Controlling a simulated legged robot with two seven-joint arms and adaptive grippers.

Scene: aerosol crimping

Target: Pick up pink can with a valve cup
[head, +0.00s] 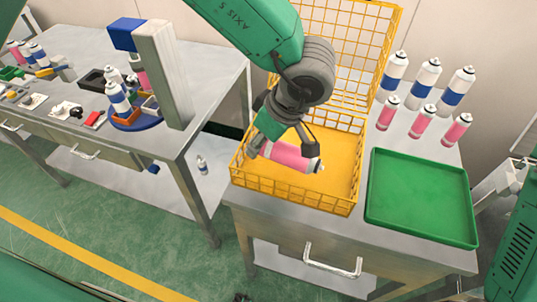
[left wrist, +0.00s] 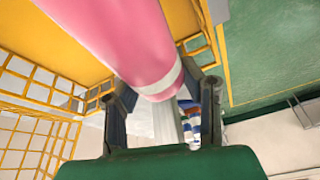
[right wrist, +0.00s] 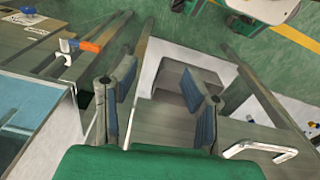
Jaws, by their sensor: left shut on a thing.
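The pink can (head: 292,156) lies tilted, nearly on its side, within the yellow wire basket's outline in the head view. A small valve end (head: 319,167) points right. My left gripper (head: 283,146) is shut on the can from above. In the left wrist view the can (left wrist: 115,35) shows large between the fingers, its pale rim toward the gripper. I cannot tell if the can touches the basket floor. My right gripper (right wrist: 158,88) shows in the right wrist view, fingers apart and empty, above the floor and table legs.
The yellow basket (head: 345,207) has wire walls around the can. An empty green tray (head: 420,195) sits right of it. Several blue-banded and pink cans (head: 429,72) stand behind the tray. The left table (head: 205,80) bears a grey column (head: 163,70), more cans and small parts.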

